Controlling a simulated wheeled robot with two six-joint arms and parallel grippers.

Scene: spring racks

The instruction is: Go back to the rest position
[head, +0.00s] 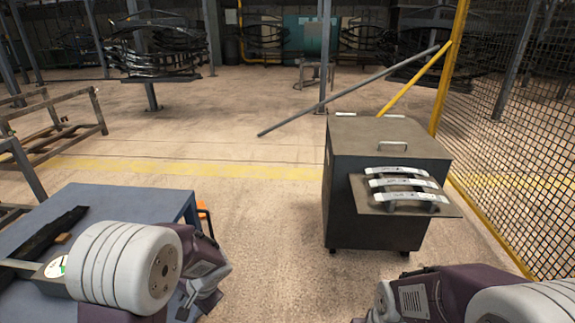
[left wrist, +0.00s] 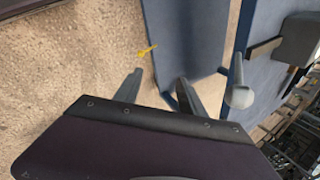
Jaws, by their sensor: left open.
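My left gripper (left wrist: 160,76) is open in the left wrist view, its two grey fingers spread with nothing between them. Bare floor and the edge of a blue surface (left wrist: 185,40) lie beyond the fingers. In the head view my left arm comes in at the lower left, over and beside the blue table (head: 130,198). My right arm shows at the lower right corner, in front of the dark cabinet and apart from it. Its gripper fingers cannot be made out there.
A dark cabinet (head: 350,185) with a side shelf bearing several curved metal pieces (head: 400,183) stands right of centre. A yellow mesh fence (head: 515,150) runs along the right. Dark spring racks (head: 155,50) stand at the back. The floor between table and cabinet is clear.

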